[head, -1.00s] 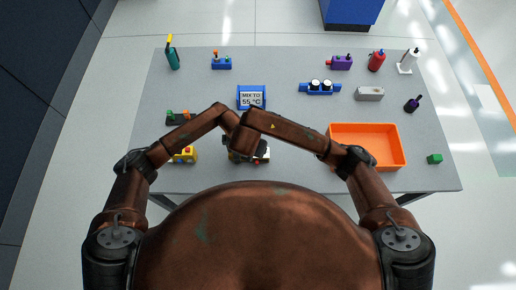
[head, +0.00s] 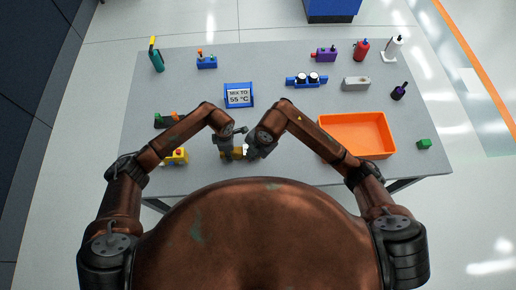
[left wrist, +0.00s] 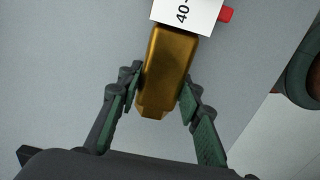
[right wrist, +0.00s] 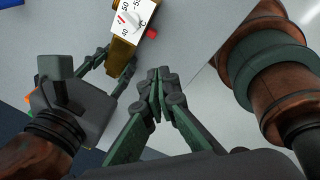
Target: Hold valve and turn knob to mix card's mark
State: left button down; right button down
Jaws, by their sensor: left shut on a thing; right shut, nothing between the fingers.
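The brass valve (left wrist: 168,62) has a white dial plate (left wrist: 188,12) and a red end (left wrist: 226,14). My left gripper (head: 230,151) is shut on the brass body, with one finger on each side in the left wrist view. In the right wrist view the dial (right wrist: 128,18) shows a pale knob with a small red mark; its exact reading is unclear. My right gripper (right wrist: 158,76) is shut and empty, beside the valve and apart from the dial.
An orange tray (head: 357,119) lies to the right, with a green block (head: 424,144) beyond it. A yellow box with a red button (head: 176,156) sits left of the valve. Blue parts (head: 306,81) and several bottles stand at the back. The table's middle is partly clear.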

jog(key=w+d+m+t+y, duration=0.2)
jog(key=d+m+y, duration=0.4)
jog(key=d+m, duration=0.75)
jog(key=shift+n, duration=0.35)
jog(key=x, duration=0.7)
jog(key=a+r+x, duration=0.1)
jog(key=x, duration=0.3)
jog(key=shift+w+a+f, duration=0.15)
jog(key=shift+w+f, duration=0.05)
jog(key=shift+w, duration=0.2)
jog(key=shift+w+a, duration=0.2)
jog(key=shift+a, duration=0.3)
jog(key=shift+a, duration=0.35)
